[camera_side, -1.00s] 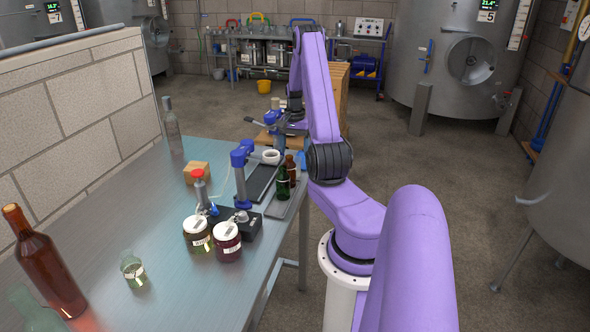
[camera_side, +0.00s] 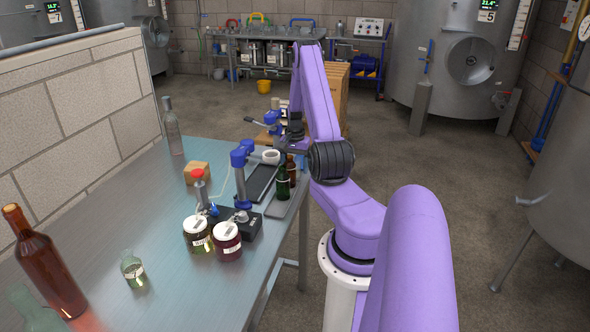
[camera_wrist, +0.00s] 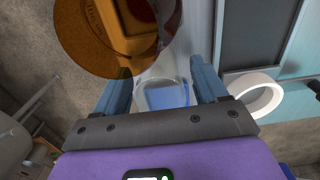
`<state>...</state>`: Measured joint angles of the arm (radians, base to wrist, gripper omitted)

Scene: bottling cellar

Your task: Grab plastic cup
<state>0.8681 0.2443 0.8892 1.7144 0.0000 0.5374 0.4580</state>
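A clear plastic cup (camera_wrist: 165,96) with a blue look inside shows in the wrist view, between the two blue-grey fingers of my gripper (camera_wrist: 160,72). The fingers are apart, one on each side of the cup. I cannot tell whether either finger touches it. In the side view my arm reaches to the far right end of the steel table (camera_side: 150,215); the fingers and the cup cannot be made out clearly there, behind the bottles.
A round amber glass thing (camera_wrist: 100,50) is close ahead in the wrist view. A white ring (camera_wrist: 257,93) lies to the right. In the side view, a green bottle (camera_side: 283,183), a brown bottle (camera_side: 291,168) and two lidded jars (camera_side: 227,241) stand nearer the camera.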

